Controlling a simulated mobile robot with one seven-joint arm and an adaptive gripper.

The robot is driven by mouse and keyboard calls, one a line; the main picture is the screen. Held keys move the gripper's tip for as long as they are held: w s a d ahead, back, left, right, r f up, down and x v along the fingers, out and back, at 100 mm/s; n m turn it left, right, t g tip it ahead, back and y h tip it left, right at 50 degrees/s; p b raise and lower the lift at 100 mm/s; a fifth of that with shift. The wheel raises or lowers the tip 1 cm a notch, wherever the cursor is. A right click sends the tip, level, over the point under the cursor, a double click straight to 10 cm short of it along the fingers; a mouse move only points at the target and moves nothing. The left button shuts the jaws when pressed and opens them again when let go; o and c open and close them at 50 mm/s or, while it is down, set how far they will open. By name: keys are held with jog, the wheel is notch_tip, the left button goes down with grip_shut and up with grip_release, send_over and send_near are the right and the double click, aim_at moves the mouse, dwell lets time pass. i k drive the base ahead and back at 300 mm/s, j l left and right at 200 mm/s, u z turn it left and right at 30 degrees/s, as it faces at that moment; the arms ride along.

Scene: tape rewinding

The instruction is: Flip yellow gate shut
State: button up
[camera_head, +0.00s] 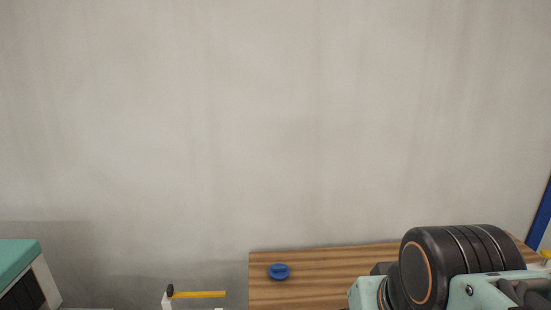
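The yellow gate (200,294) is a thin bar near the bottom edge, left of centre. It lies level and reaches right from a dark knob (170,290) on top of a white post (167,302). The lower part of the post is cut off by the picture edge. My arm (450,265) fills the bottom right, well to the right of the gate. My gripper's fingers do not show in this view.
A teal-topped box (18,252) stands at the far left. A blue upright (541,215) stands at the right edge.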

aim_at(170, 294)
jog(key=u, duration=1)
